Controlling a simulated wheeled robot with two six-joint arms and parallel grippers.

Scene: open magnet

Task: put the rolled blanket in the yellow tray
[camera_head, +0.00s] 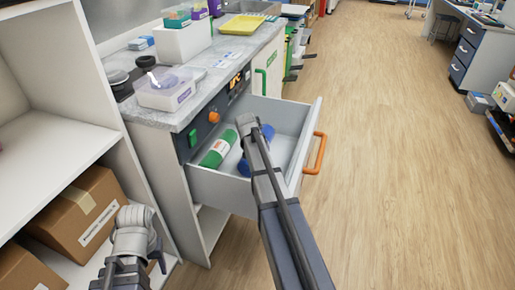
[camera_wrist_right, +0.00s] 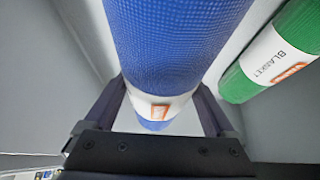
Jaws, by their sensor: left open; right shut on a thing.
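The blue rolled blanket (camera_head: 266,134) has a white band and lies in the open drawer, partly hidden by my right gripper (camera_head: 248,124). In the right wrist view my right gripper (camera_wrist_right: 158,112) is shut around the blue roll (camera_wrist_right: 178,40), one finger on each side. The green rolled blanket (camera_head: 218,149) lies left of it in the drawer. Its white label reads "BLANKET" in the right wrist view (camera_wrist_right: 268,58). The yellow tray (camera_head: 242,24) sits on the counter at the back, looking empty. My left gripper (camera_head: 128,268) is open at the lower left, away from the blankets.
The drawer (camera_head: 236,194) is pulled out, with an orange handle (camera_head: 315,153). The counter (camera_head: 213,82) bears a clear box (camera_head: 165,90) and a white bin (camera_head: 183,42). Cardboard boxes (camera_head: 88,212) stand on the left shelf.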

